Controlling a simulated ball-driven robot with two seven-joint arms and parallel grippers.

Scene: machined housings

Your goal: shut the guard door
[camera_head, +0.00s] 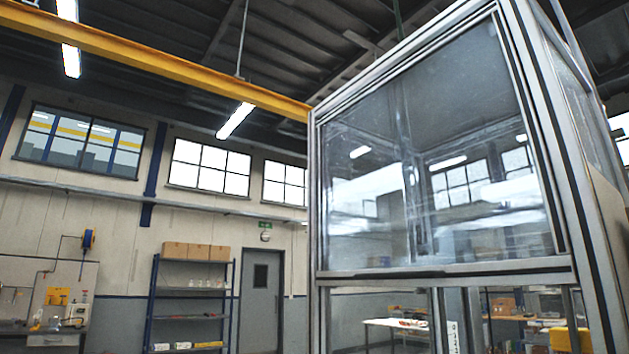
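The guard door (440,165) is a large clear panel in a grey metal frame, on the front of a tall machine enclosure (590,240) at the right of the head view. A dark-edged bar (450,272) runs along the door's lower edge. Below this bar the front looks open, and a white table and other items show through the gap between the posts. The bottom of the enclosure is outside the picture. Neither of my grippers is in view.
A blue shelf rack (192,300) with cardboard boxes stands at the back wall, next to a grey room door (260,300). A workbench (45,335) is at the far left. A yellow overhead beam (150,57) crosses above. The space left of the enclosure looks clear.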

